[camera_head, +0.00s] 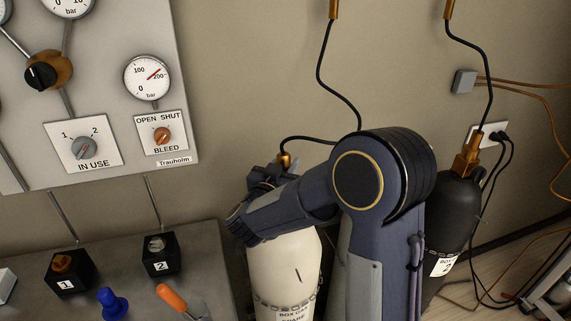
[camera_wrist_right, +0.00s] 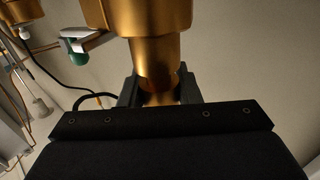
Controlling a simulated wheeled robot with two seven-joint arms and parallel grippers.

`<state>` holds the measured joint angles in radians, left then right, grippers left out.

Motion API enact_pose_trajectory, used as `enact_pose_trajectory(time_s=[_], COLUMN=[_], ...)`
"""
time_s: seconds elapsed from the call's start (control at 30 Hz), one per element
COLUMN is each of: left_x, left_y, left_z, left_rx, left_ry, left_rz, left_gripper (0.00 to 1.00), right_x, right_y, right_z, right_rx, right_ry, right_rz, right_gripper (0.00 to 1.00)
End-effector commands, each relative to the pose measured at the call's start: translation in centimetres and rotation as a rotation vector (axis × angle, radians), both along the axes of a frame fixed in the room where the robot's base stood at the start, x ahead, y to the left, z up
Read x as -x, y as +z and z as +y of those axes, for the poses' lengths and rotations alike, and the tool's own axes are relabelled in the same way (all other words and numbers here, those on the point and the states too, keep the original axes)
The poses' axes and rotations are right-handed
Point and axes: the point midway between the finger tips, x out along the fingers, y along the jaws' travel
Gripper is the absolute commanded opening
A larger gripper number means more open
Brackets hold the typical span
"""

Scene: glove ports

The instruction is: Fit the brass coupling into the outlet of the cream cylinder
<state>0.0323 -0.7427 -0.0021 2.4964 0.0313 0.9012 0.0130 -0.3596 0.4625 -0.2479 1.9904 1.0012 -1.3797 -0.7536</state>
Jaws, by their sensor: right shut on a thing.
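The brass coupling (camera_head: 284,160) shows above my right gripper (camera_head: 264,176), on the end of a black hose. In the right wrist view, brass (camera_wrist_right: 155,62) fills the space between the dark fingers of my right gripper (camera_wrist_right: 160,92), which is shut on the coupling. I cannot tell whether the coupling touches the outlet. My left gripper is not in view.
A black cylinder (camera_head: 453,215) with a brass fitting (camera_head: 467,155) stands to the right. A grey panel (camera_head: 120,90) with gauges and knobs is at left. Blocks marked 1 (camera_head: 68,272) and 2 (camera_head: 160,256), a blue knob (camera_head: 112,302) and an orange-handled tool (camera_head: 172,297) are at lower left.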

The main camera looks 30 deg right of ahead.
Motion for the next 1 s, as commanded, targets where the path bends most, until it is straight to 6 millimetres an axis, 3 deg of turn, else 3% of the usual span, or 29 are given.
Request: enact_pose_trajectory(time_s=[1.0], left_x=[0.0], left_y=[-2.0], left_z=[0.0], left_rx=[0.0], left_ry=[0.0], left_rz=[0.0], left_gripper=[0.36], right_x=[0.0], right_y=[-2.6], right_z=[0.0], right_rx=[0.002], right_ry=[0.0], right_rz=[-0.001], right_gripper=[0.0])
